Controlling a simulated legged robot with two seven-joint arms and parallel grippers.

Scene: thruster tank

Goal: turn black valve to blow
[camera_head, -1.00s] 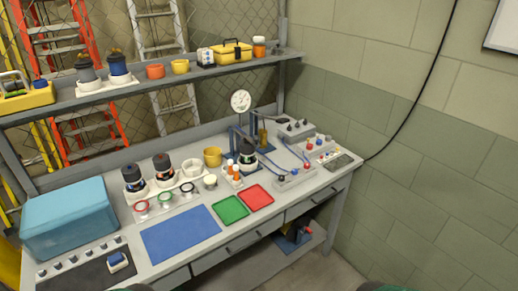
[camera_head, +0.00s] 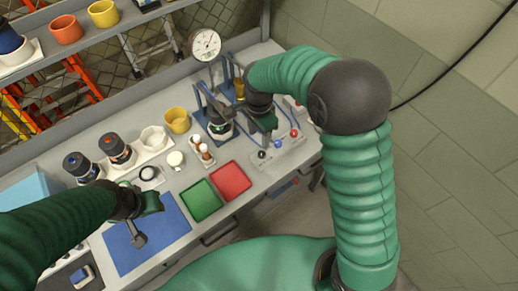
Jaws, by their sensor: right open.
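A light grey valve box (camera_head: 283,157) near the bench's front right edge carries a black knob (camera_head: 262,154), a blue knob (camera_head: 278,144) and a red knob (camera_head: 294,133). The black knob is the leftmost. Which way it points is too small to tell. My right gripper (camera_head: 267,128) is open just behind the valve box, above the bench and apart from the black knob in the picture. My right forearm hides part of the equipment behind. My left gripper (camera_head: 142,222) hangs over the blue mat; its jaw opening is unclear.
A pressure gauge (camera_head: 204,44) stands behind a black-topped canister (camera_head: 219,129). A green tray (camera_head: 201,201) and a red tray (camera_head: 231,180) lie left of the valve box. The blue mat (camera_head: 165,233) and a yellow cup (camera_head: 177,120) are farther left.

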